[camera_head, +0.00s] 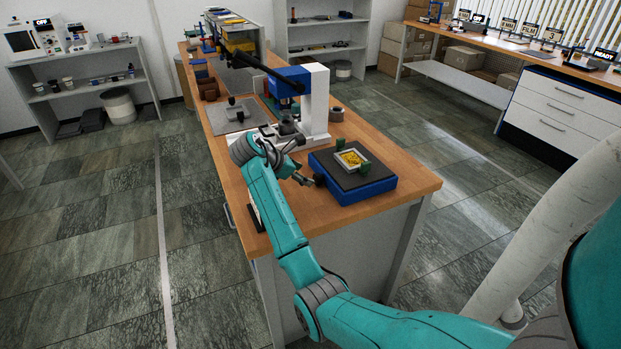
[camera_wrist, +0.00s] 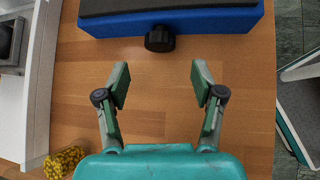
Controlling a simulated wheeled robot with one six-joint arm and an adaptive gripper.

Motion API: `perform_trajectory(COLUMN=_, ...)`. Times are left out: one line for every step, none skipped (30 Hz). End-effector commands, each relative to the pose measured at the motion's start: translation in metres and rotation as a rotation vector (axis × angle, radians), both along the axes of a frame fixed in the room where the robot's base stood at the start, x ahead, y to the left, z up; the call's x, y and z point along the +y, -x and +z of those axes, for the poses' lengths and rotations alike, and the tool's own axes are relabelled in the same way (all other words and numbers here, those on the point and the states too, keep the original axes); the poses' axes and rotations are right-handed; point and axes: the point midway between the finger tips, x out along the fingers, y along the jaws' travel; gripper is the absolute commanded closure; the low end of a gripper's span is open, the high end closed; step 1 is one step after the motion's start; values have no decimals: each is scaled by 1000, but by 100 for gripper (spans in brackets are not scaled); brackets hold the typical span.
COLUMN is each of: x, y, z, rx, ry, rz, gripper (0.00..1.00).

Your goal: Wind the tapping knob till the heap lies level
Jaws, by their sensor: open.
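The black tapping knob (camera_wrist: 159,39) sticks out from the front of a blue box (camera_wrist: 190,21) with a dark top. The box (camera_head: 362,187) also stands near the right end of the wooden bench in the head view. A yellow heap (camera_head: 351,158) lies in a pale square frame on the box's dark top, between green blocks; how level it is cannot be told. My gripper (camera_wrist: 160,84) is open and empty, fingers spread, short of the knob and roughly lined up with it. In the head view my gripper (camera_head: 303,179) is small beside the box's left side.
A white and blue press (camera_head: 316,104) stands behind the box on the bench (camera_head: 405,178). Bare wood lies between my fingers and the box.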

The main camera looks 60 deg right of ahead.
Motion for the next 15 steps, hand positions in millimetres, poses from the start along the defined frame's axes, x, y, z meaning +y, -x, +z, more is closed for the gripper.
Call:
perform_trajectory(x=7, y=-3, z=7, rx=-3, ry=2, rz=2, gripper=32)
perform_trajectory(x=11, y=-4, z=11, rx=-3, ry=2, rz=2, gripper=32)
perform_trajectory(x=16, y=-5, z=15, rx=-3, ry=1, rz=2, gripper=32)
perform_trajectory(x=19, y=-7, z=18, rx=-2, ry=0, rz=2, gripper=32)
perform_trajectory(x=22, y=-8, z=21, rx=-2, ry=0, rz=2, gripper=32)
perform_trajectory(x=25, y=-8, z=24, rx=-2, ry=0, rz=2, gripper=32)
perform_trajectory(x=27, y=-9, z=26, rx=-1, ry=0, rz=1, gripper=32)
perform_trajectory(x=29, y=-9, z=28, rx=-1, ry=1, rz=1, gripper=32)
perform_trajectory(x=31, y=-10, z=31, rx=-1, ry=1, rz=1, gripper=32)
perform_trajectory(x=32, y=-11, z=32, rx=-1, ry=1, rz=1, gripper=32)
perform_trajectory(x=33, y=-11, z=33, rx=-1, ry=1, rz=1, gripper=32)
perform_trajectory(x=34, y=-11, z=34, rx=-1, ry=0, rz=1, gripper=32)
perform_trajectory(x=35, y=-11, z=34, rx=-1, ry=0, rz=1, gripper=32)
perform_trajectory(x=35, y=-11, z=34, rx=0, ry=0, rz=0, gripper=32)
perform_trajectory(x=36, y=-11, z=35, rx=0, ry=0, rz=0, gripper=32)
